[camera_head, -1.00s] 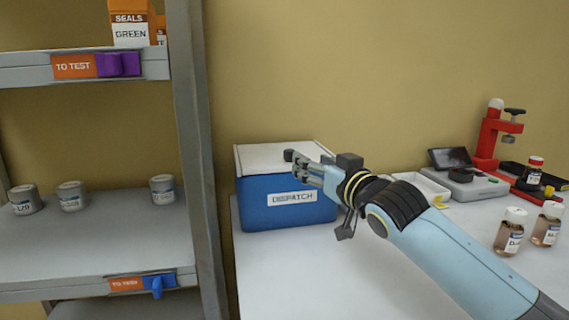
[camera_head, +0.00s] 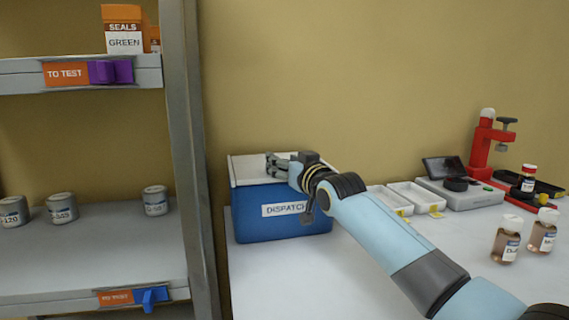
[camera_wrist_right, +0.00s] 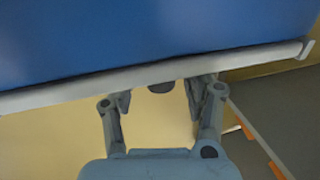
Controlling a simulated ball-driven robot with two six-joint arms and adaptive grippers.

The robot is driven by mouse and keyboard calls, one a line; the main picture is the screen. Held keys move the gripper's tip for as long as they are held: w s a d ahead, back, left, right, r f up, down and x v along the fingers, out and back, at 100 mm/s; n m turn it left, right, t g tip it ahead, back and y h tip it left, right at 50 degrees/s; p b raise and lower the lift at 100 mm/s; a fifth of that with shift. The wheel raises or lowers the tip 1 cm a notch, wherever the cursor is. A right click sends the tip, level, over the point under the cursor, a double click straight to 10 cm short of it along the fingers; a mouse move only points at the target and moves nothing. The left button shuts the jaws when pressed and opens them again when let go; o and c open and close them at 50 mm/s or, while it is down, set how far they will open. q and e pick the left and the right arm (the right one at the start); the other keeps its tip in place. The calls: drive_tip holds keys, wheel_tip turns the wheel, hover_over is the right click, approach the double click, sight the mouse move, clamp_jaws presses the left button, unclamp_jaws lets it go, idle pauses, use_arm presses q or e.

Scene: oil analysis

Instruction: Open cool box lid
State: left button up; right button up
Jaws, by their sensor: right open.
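The blue cool box (camera_head: 270,222) with a DISPATCH label stands on the white table beside the shelf. Its white lid (camera_head: 243,172) lies flat on top, closed. My right gripper (camera_head: 273,166) is over the lid's top, open. In the right wrist view the gripper's two fingers (camera_wrist_right: 161,100) are spread at the white lid edge (camera_wrist_right: 70,93), with the blue box wall (camera_wrist_right: 150,35) beyond. A dark rounded tab (camera_wrist_right: 160,87) shows between the fingers at that edge. Contact with the lid cannot be told. My left gripper is out of view.
A grey shelf (camera_head: 100,245) with several tins stands close on the left. White trays (camera_head: 415,196), a grey device (camera_head: 460,192), a red press (camera_head: 485,145) and sample bottles (camera_head: 507,240) are on the right. The table front (camera_head: 300,285) is clear.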

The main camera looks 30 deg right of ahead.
clamp_jaws()
